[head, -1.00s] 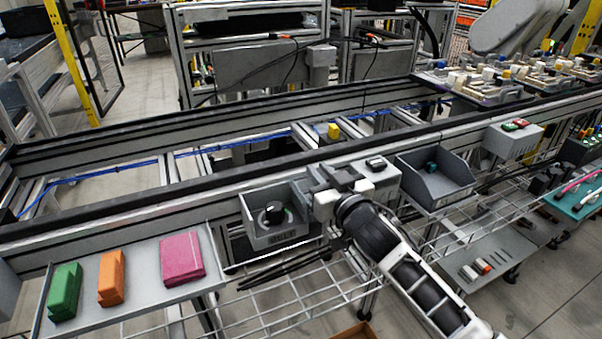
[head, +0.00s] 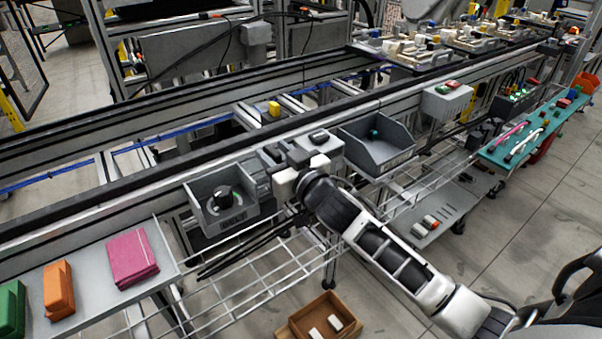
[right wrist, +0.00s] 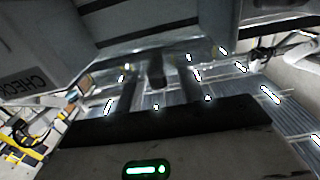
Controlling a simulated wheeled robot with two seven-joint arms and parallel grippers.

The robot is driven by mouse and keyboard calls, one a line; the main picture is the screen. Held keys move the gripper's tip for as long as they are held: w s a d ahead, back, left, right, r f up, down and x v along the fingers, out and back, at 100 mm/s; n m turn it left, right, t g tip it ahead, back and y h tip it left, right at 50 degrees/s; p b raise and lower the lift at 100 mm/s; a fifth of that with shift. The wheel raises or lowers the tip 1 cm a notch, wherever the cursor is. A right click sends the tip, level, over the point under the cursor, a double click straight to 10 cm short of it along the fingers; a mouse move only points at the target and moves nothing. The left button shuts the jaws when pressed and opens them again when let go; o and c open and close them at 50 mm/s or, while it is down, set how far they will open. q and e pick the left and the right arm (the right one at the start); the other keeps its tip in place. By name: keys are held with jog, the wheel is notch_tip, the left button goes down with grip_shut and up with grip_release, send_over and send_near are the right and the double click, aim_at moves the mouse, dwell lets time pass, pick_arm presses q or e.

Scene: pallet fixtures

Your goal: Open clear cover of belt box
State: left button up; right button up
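The belt box (head: 240,226) is a grey box on the front rail in the head view, left of my right gripper. Its label looks like BELT, and a dark round knob (head: 222,198) with a green glint sits inside. I cannot make out the clear cover's outline or whether it is raised. My right gripper (head: 268,160) is at the box's right side; contact is unclear. In the right wrist view its two dark fingers (right wrist: 160,88) stand apart, with a small dark peg (right wrist: 155,75) seen between them. My left gripper is not in view.
A small grey box (head: 325,148) and an open grey bin (head: 385,160) stand right of the gripper. A tray (head: 92,268) with green, orange and pink blocks is at the left. A wire shelf (head: 250,290) and brown box (head: 322,318) are below.

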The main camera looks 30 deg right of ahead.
pick_arm(q)
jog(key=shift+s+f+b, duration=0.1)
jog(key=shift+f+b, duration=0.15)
jog(key=shift+b, duration=0.1)
pick_arm(e)
jog(key=s+d, duration=0.1)
jog(key=s, duration=1.3)
jog(key=shift+s+d, duration=0.15)
jog(key=shift+d, duration=0.2)
pick_arm(q)
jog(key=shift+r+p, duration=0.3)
jog(key=shift+p, duration=0.5)
pick_arm(e)
jog(key=s+a+f+g, duration=0.3)
jog(key=s+a+f, duration=0.2)
jog(key=f, duration=0.4)
jog(key=s+a+f+g+y, duration=0.1)
jog(key=s+a+f+g, duration=0.3)
jog(key=s+a+f, duration=0.2)
notch_tip(320, 180, down, 3)
jog(key=shift+r+n, duration=0.1)
jog(key=shift+n, duration=0.3)
jog(key=shift+o, duration=0.3)
